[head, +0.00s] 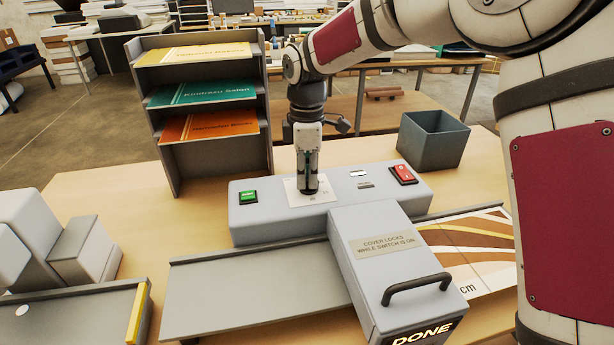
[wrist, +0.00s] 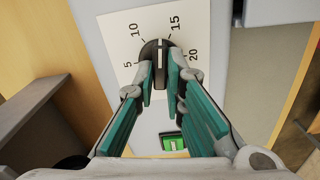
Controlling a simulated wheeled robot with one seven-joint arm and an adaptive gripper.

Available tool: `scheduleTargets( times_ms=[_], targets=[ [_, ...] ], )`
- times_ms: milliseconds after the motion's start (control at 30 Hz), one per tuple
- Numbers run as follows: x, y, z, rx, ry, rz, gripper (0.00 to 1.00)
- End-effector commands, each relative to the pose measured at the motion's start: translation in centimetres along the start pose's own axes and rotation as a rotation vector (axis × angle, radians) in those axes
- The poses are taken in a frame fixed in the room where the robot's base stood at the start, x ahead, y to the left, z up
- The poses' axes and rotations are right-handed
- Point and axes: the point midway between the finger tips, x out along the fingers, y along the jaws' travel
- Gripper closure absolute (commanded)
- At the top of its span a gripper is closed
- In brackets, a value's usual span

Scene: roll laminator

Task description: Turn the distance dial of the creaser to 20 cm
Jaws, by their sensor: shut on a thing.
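The creaser (head: 262,219) is a light grey machine on the table, with a white dial plate (head: 294,198) on top. In the wrist view the distance dial (wrist: 160,62) is a black knob with a white pointer line, on the plate (wrist: 198,20) marked 5, 10, 15 and 20. The pointer is straight up in the picture, between 10 and 15. My gripper (wrist: 162,80) points down over the dial, its teal-padded fingers shut on either side of the knob. In the head view my gripper (head: 308,188) hides most of the dial.
A green button (head: 248,196) is left of the dial and a red switch (head: 403,174) right. A grey cover (head: 372,222) with a black handle (head: 416,288) and DONE sign juts forward. A shelf rack (head: 265,110) stands behind left, a grey bin (head: 434,142) behind right.

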Motion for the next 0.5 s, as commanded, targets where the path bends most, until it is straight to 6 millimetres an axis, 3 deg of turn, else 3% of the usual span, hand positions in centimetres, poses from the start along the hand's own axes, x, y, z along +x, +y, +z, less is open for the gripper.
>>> scheduleTargets(
  times_ms=[500],
  targets=[
    [-0.05,0.27,0.02,0.49,0.0,0.002,1.0]
  ],
)
